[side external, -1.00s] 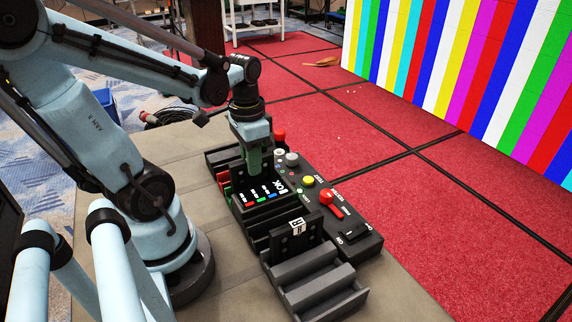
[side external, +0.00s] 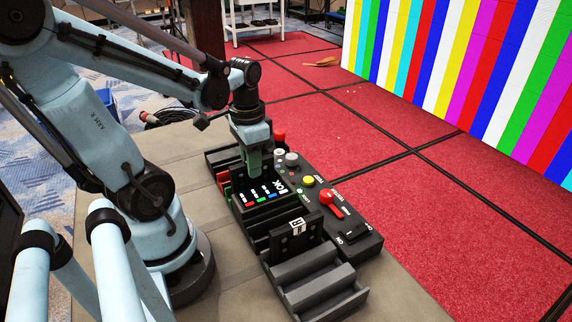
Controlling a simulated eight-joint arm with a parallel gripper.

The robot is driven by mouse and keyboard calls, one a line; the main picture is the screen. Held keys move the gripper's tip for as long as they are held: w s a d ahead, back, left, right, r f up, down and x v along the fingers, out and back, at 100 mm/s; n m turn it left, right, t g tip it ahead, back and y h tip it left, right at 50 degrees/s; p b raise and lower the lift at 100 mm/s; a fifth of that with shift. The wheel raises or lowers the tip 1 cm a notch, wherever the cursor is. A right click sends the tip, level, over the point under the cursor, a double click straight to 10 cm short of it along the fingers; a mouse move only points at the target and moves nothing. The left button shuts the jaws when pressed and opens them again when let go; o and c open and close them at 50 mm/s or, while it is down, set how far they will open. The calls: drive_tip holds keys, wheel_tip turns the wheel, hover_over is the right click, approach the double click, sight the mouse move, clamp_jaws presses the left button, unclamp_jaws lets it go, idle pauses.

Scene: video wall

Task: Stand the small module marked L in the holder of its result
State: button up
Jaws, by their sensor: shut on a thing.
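My gripper (side external: 254,168) points down over the black test station, with greenish fingers shut on a dark module (side external: 241,168). The module is mostly hidden by the fingers, and I cannot read a mark on it. It is low, close behind the lit display (side external: 265,193), which shows OK and coloured marks; I cannot tell whether it touches the station. Another black module (side external: 293,241) with a white label, seemingly R, stands upright in the grey slotted rack (side external: 318,282) in front.
Red floor (side external: 450,220) and the striped video wall (side external: 470,60) lie to the right.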

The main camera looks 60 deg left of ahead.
drive_tip(key=o, duration=0.9)
drive_tip(key=shift+o, duration=0.5)
drive_tip(key=shift+o, duration=0.9)
drive_tip(key=shift+r, duration=0.1)
drive_tip(key=shift+r, duration=3.85)
